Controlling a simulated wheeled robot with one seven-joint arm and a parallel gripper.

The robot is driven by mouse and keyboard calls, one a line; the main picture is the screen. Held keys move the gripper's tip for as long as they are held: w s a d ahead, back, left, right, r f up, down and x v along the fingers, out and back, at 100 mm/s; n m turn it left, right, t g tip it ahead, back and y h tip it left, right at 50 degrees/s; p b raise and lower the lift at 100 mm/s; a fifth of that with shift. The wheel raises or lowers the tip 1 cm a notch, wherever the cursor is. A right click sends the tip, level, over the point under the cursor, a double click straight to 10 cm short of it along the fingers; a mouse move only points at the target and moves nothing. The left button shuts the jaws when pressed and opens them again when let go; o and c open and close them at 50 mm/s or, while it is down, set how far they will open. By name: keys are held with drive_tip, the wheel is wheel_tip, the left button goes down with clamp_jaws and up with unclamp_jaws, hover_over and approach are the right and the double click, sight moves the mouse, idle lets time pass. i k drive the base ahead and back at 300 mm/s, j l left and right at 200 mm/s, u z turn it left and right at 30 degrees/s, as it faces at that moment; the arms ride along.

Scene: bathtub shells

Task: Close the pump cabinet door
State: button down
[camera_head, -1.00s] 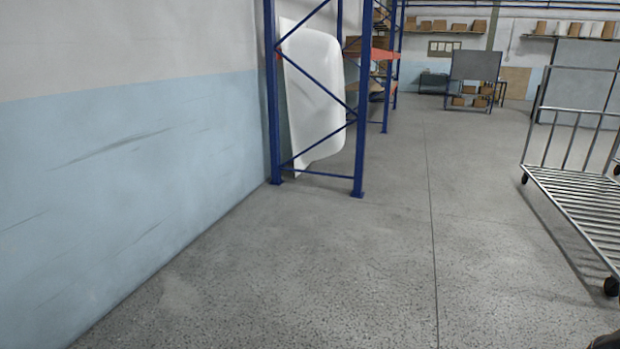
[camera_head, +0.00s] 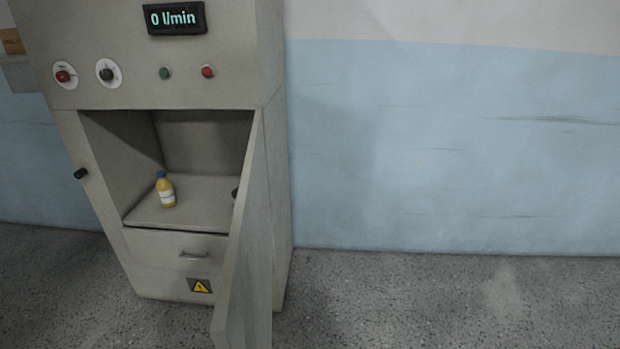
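The pump cabinet (camera_head: 170,90) is a grey upright box against the wall, at the left of the head view. Its door (camera_head: 248,250) is hinged on the right and stands wide open, swung out toward me, seen nearly edge-on. The open compartment (camera_head: 205,140) shows a yellow bottle with a blue cap (camera_head: 165,190) standing on its floor. A small dark thing at the door's edge is partly hidden by the door. My gripper is not in view.
Below the compartment is a drawer front with a handle (camera_head: 193,254) and a warning label (camera_head: 199,286). The panel above has a display (camera_head: 175,18) reading 0 l/min, knobs and buttons. The speckled floor (camera_head: 430,300) to the right is clear, up to the blue-and-white wall (camera_head: 450,150).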

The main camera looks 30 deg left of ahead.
sight(242, 316)
drive_tip(key=i+u, duration=0.15)
drive_tip(key=u, duration=0.25)
drive_tip(key=i+l+u, duration=0.1)
drive_tip(key=u, duration=0.3)
drive_tip(key=i+l+u, duration=0.15)
drive_tip(key=u, duration=0.25)
drive_tip(key=i+l+u, duration=0.2)
drive_tip(key=u, duration=0.2)
drive_tip(key=i+l+u, duration=0.1)
drive_tip(key=l+u, duration=0.15)
drive_tip(key=u, duration=0.15)
drive_tip(key=i+l+u, duration=0.2)
drive_tip(key=l+u, duration=0.2)
drive_tip(key=k+j+u, duration=0.15)
drive_tip(key=k, duration=0.3)
drive_tip(key=k+j+u, duration=0.1)
drive_tip(key=k, duration=0.3)
